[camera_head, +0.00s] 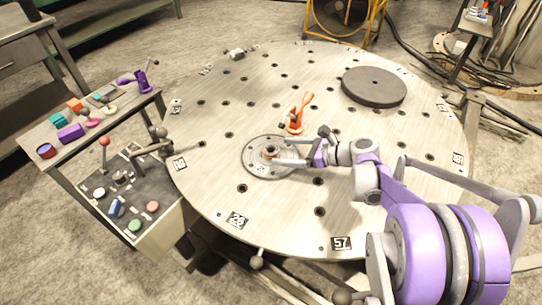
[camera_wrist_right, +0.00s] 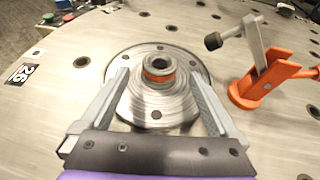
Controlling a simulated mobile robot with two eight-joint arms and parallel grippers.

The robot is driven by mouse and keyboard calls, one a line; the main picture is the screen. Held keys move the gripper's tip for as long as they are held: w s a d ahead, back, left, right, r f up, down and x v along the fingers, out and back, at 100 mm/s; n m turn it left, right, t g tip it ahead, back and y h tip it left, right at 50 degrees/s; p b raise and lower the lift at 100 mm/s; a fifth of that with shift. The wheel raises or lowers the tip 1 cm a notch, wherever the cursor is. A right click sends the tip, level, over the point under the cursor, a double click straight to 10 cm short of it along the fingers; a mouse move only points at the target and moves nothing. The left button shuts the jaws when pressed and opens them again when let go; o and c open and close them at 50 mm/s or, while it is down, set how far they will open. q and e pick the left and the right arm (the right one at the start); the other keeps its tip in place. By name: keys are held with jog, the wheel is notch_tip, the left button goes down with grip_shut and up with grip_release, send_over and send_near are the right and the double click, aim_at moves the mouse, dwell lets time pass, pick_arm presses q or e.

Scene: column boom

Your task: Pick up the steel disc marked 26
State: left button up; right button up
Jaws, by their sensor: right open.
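A flat round steel disc (camera_head: 254,169) with a raised hub and an orange ring lies on the large round table; it also shows in the right wrist view (camera_wrist_right: 130,62). No number is readable on this disc. A "26" plate (camera_head: 237,220) is on the table top near its front edge, and shows at the left of the right wrist view (camera_wrist_right: 22,74). My right gripper (camera_head: 284,157) is low over the disc; in the right wrist view (camera_wrist_right: 158,76) its open fingers stand either side of the hub, with a gap to it. My left gripper is not in view.
An orange toggle clamp (camera_head: 297,116) stands just beside the disc, close to my right gripper. A dark round plate (camera_head: 374,84) lies at the table's back right. A bench (camera_head: 60,155) with small coloured objects stands at left. Much of the perforated table top (camera_head: 215,150) is bare.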

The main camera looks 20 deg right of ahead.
aim_at(277, 150)
jog(key=b+x, duration=0.1)
jog(key=x, duration=0.5)
jog(key=shift+s, duration=0.1)
jog(key=shift+d, duration=0.1)
grip_shut()
dwell(0.3)
